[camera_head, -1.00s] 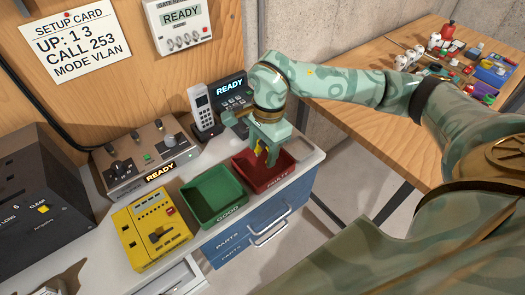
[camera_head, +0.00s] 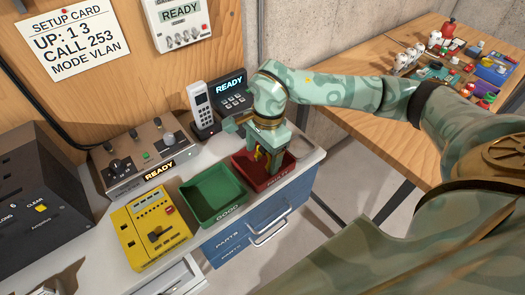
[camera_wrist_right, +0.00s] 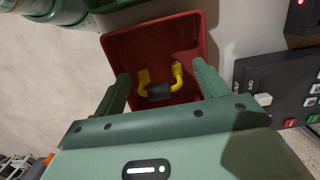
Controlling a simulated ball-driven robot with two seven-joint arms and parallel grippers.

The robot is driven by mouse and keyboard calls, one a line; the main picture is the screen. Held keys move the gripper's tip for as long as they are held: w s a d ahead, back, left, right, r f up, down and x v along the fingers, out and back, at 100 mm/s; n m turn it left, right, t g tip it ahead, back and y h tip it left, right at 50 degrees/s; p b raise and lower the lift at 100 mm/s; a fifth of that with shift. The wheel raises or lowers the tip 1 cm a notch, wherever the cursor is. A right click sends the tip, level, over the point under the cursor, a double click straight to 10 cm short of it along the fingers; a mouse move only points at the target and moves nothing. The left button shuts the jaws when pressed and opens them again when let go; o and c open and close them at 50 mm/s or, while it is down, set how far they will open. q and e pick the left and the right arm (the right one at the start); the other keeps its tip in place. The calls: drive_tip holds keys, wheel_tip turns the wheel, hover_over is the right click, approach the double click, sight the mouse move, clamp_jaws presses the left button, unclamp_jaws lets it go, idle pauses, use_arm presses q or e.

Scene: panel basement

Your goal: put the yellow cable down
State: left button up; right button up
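The yellow cable (camera_wrist_right: 177,78), a short bent piece with a dark middle, is in the red bin (camera_wrist_right: 122,45) in the right wrist view. In the head view a bit of yellow cable (camera_head: 260,153) shows among my right gripper's fingers. My right gripper (camera_head: 264,163) points down into the red bin (camera_head: 283,178). In the right wrist view its two fingers (camera_wrist_right: 162,88) stand apart on either side of the cable, with gaps showing. I cannot tell how close the cable is to the bin floor. My left gripper is not in view.
A green bin (camera_head: 212,197) marked GOOD stands left of the red bin. A yellow device (camera_head: 150,228), a cordless phone (camera_head: 202,110) and a control box (camera_head: 135,155) share the bench. A cluttered wooden table (camera_head: 350,85) stands at the back right.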

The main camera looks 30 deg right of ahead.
drive_tip(key=shift+r, duration=0.1)
drive_tip(key=shift+r, duration=0.4)
wheel_tip(320, 180, up, 12)
drive_tip(key=d+p, duration=0.1)
drive_tip(key=p, duration=0.1)
drive_tip(key=shift+d, duration=0.2)
